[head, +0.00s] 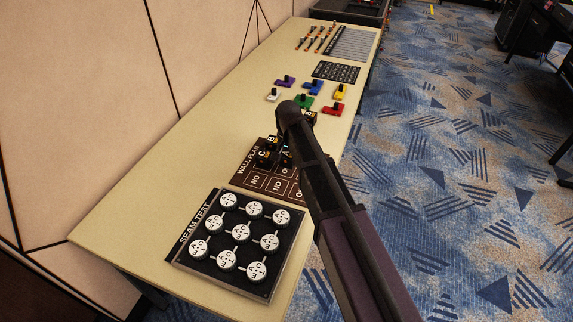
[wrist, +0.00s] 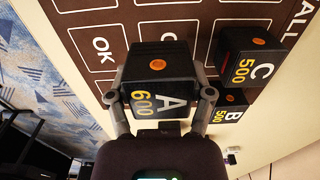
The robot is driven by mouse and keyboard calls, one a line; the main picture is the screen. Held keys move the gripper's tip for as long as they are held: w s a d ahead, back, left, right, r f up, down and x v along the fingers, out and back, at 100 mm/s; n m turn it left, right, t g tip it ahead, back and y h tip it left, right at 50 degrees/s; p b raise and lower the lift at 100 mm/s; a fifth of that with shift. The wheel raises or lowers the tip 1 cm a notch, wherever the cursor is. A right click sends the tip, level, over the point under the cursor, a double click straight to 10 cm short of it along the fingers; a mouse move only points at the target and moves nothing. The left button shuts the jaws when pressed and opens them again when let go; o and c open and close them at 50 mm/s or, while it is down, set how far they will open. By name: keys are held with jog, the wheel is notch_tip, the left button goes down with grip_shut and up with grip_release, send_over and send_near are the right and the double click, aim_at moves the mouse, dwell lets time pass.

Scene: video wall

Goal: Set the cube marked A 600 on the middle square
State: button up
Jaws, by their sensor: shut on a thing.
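The black cube marked A 600 (wrist: 160,85) has an orange dot on top and sits between the two fingers of my gripper (wrist: 160,98) in the wrist view. The fingers are shut on its sides. The cube is over the brown wall plan board (wrist: 125,16) with its outlined squares; I cannot tell whether it touches the board. In the head view my arm hides most of my gripper and part of the wall plan board (head: 246,181).
The seam test board (head: 190,262) with several round white pieces lies at the near end of the table (head: 130,215). Several coloured blocks, including a red one (head: 333,110), lie beyond the plan. The table's left side is clear.

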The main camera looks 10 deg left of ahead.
aim_at(286, 164)
jog(key=shift+w+a, duration=0.2)
jog(key=shift+w+a+f+b, duration=0.25)
jog(key=shift+a+f+b, duration=0.05)
jog(key=shift+f+b, duration=1.55)
jog(key=shift+f, duration=0.15)
jog(key=o, duration=1.1)
jog(key=shift+o, duration=0.2)
jog(key=shift+r, duration=0.2)
notch_tip(286, 164, up, 12)
jog(key=p, duration=1.2)
